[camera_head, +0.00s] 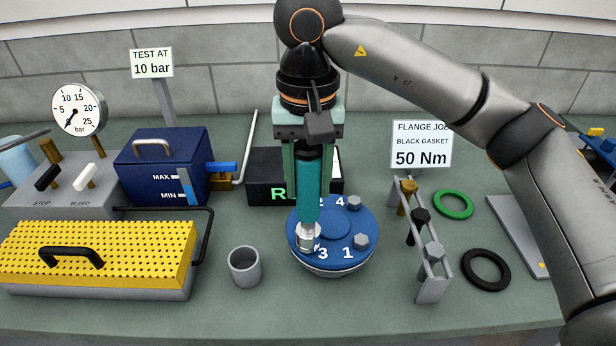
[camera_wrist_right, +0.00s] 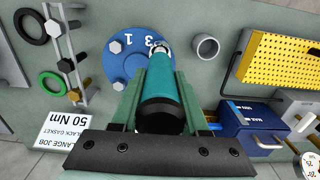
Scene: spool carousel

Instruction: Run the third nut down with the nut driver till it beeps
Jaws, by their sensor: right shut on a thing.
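The blue flange (camera_head: 333,228) lies on the bench with white numbers on its top. Hex nuts show by 4 (camera_head: 354,202) and by 1 (camera_head: 361,240); the spot by 2 is hidden behind the tool. My right gripper (camera_head: 308,185) is shut on the teal nut driver (camera_head: 307,205), held upright. The driver's metal socket (camera_head: 308,238) is down at the flange beside 3 and covers whatever is there. In the right wrist view the driver (camera_wrist_right: 158,95) runs between the fingers to the flange (camera_wrist_right: 128,62). My left gripper does not show.
A grey cup (camera_head: 245,267) stands left of the flange. A rack (camera_head: 432,262) holding several bolts, a green ring (camera_head: 453,204) and a black ring (camera_head: 486,269) are on the right. A black box (camera_head: 268,180) stands behind; a yellow perforated cover (camera_head: 120,250) is at left.

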